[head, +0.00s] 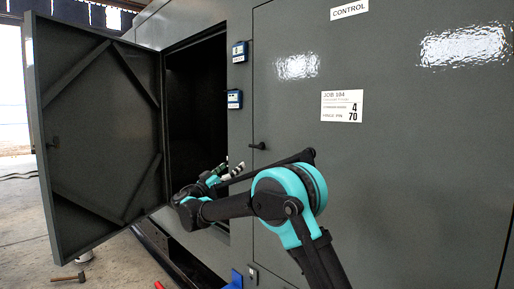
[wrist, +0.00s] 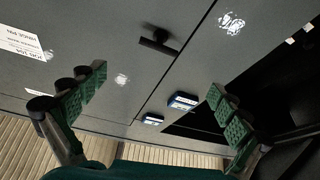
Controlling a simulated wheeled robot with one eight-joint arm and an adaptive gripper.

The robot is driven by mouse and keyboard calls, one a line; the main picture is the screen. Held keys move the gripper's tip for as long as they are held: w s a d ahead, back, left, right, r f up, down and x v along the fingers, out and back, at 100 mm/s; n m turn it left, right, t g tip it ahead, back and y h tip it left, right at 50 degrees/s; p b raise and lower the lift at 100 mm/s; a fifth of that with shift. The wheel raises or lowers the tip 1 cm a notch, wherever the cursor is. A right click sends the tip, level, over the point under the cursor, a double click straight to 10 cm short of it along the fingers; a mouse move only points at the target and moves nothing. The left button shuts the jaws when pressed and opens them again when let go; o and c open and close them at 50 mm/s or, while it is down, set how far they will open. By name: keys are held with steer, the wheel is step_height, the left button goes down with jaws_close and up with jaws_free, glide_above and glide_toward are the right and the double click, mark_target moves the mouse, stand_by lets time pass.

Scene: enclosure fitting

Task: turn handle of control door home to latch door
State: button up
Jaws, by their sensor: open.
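The control door (head: 400,190) is a large grey panel with a CONTROL label at its top, and it looks flush with the enclosure. Its small black handle (head: 258,146) sits at the door's left edge, near the seam, and looks roughly sideways. In the wrist view, which is turned upside down, the handle (wrist: 158,42) is a dark bar on a short stem, beyond the fingers. My gripper (head: 225,174) is below and left of the handle in the head view. In the wrist view my gripper (wrist: 158,97) has its green-padded fingers spread wide, with nothing between them, apart from the handle.
Another door (head: 95,140) stands swung open at the left, beside a dark opening (head: 195,110). Two blue-and-white boxes (head: 240,52) (head: 234,99) are fixed on the post between opening and control door. A hammer (head: 70,277) lies on the floor at left.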

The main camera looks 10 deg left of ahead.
mark_target(258, 146)
steer(key=x, duration=1.7)
steer(key=shift+d, duration=0.1)
steer(key=c, duration=1.1)
steer(key=shift+o, duration=0.2)
steer(key=shift+s, duration=0.1)
